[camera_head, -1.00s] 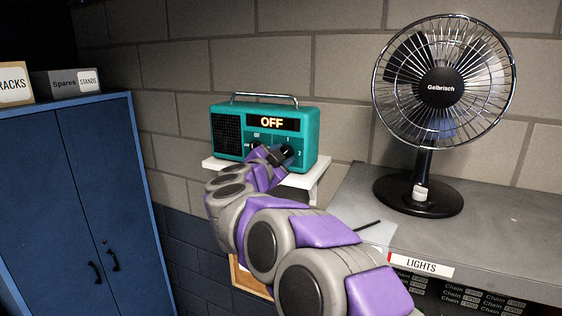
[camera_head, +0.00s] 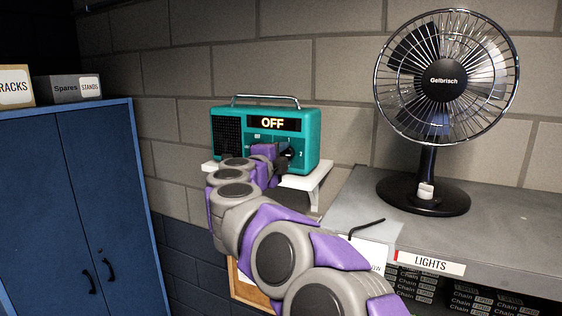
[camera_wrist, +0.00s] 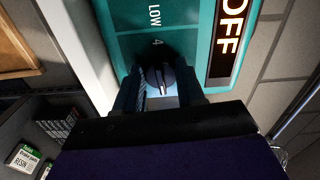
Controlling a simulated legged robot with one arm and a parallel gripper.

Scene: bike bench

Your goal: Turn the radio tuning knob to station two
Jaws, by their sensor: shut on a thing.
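The teal radio (camera_head: 228,118) stands on a small white wall shelf, and its display (camera_head: 272,123) reads OFF. In the wrist view the radio face (camera_wrist: 185,30) is turned sideways, with LOW and a mark like a 4 beside the knob. The dark round tuning knob (camera_wrist: 158,76) sits between the two fingers of my gripper (camera_wrist: 160,92), which is shut on it. In the head view my gripper (camera_head: 283,160) is at the lower right of the radio front and hides much of the knob. Which station the knob points to cannot be told.
The white shelf (camera_head: 318,178) juts out under the radio. A black fan (camera_head: 425,195) stands on the grey bench (camera_head: 500,225) at right, with a LIGHTS label (camera_head: 430,263) on its edge. A blue cabinet (camera_head: 70,200) is at left. A corkboard (camera_wrist: 15,50) shows in the wrist view.

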